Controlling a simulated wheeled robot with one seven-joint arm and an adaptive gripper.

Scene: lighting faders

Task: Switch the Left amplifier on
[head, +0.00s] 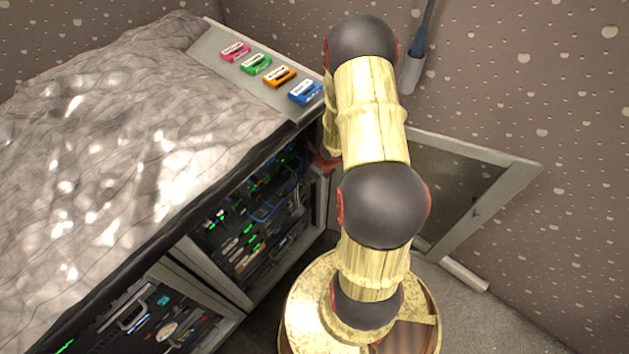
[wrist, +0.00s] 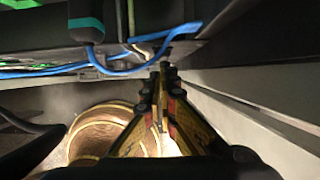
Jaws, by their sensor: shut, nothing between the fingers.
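In the wrist view my gripper (wrist: 166,72) is shut and empty. Its fingertips are close to a blue cable (wrist: 125,70) at the edge of a dark equipment unit (wrist: 215,50); I cannot tell whether they touch. In the head view the gripper is hidden by my arm, beside the open rack (head: 250,225) of dark units with green lights. I cannot tell which unit is the Left amplifier, and no power switch can be made out. A black plug with a teal rim (wrist: 86,28) shows at the upper left of the wrist view.
A crumpled silvery cover (head: 120,140) lies over the desk. Pink (head: 235,51), green (head: 256,64), orange (head: 279,76) and blue (head: 305,91) blocks sit on its back panel (head: 215,58). An open framed door (head: 480,205) stands right of my arm. A second rack (head: 150,320) is at lower left.

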